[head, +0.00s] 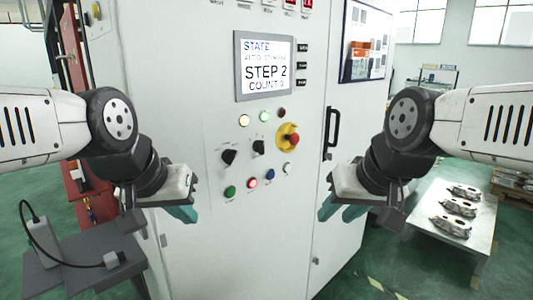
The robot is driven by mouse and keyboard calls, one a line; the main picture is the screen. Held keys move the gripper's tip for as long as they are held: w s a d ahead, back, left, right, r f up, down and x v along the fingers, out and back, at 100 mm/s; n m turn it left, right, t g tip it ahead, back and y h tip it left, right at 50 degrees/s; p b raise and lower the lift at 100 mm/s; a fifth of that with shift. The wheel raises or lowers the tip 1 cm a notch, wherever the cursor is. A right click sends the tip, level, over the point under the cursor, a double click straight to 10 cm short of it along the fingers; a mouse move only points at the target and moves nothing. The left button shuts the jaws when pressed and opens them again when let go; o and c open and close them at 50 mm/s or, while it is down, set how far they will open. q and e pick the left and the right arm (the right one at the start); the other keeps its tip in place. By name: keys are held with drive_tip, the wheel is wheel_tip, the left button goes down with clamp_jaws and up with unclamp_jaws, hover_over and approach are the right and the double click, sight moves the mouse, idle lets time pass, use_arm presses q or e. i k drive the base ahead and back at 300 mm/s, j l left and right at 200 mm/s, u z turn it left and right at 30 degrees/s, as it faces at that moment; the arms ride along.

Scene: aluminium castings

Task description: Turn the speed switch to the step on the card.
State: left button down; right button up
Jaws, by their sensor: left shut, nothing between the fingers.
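Two black rotary switches sit on the white cabinet's panel: a left one (229,156) and a right one (258,147). Their labels are too small to read, so I cannot tell which is the speed switch. The screen (265,66) above them shows "STATE" and "STEP 2", with a count line below. I cannot make out a readable card. My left gripper (185,212) is shut and empty, below and left of the switches. My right gripper (341,210) is below and right of them, its two teal fingers apart with nothing visible between them.
A red emergency stop (288,136) on a yellow base sits right of the switches. Lit and coloured buttons surround them. A black door handle (331,132) is near my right arm. A grey table (446,245) with castings stands right; a dark stand (75,262) stands left.

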sight(258, 145)
drive_tip(key=k+l, duration=0.1)
drive_tip(key=l, duration=0.8)
drive_tip(key=k+l, duration=0.1)
drive_tip(key=l, duration=0.85)
drive_tip(key=j+u, duration=0.3)
